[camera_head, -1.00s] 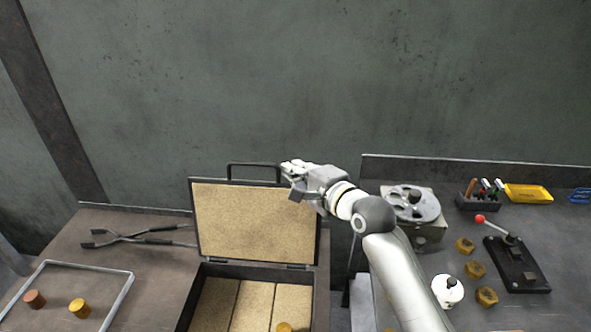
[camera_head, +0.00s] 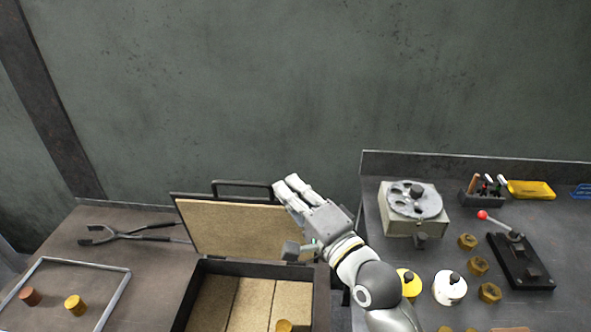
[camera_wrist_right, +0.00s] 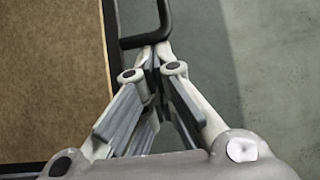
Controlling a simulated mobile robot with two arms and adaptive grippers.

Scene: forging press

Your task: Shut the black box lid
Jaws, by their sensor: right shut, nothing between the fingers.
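The black box (camera_head: 255,264) stands open on the left bench, its tan-lined inside showing. Its lid (camera_head: 235,225) is up on the hinge, tan inner face toward me, tilted forward somewhat. A black handle (camera_head: 242,183) rises from the lid's top edge. My right gripper (camera_head: 287,184) is shut and empty at the lid's upper right corner, beside the handle. In the right wrist view, the fingertips (camera_wrist_right: 155,50) meet close to the handle (camera_wrist_right: 150,38) and the lid's edge (camera_wrist_right: 108,45); contact cannot be told for sure. My left gripper is out of view.
Tongs (camera_head: 125,235) and a wire-rimmed tray (camera_head: 112,295) with two small cylinders lie left of the box. A brass piece (camera_head: 284,325) sits inside it. The right bench holds a dial device (camera_head: 413,205), a lever unit (camera_head: 520,262) and several brass nuts. A wall stands behind.

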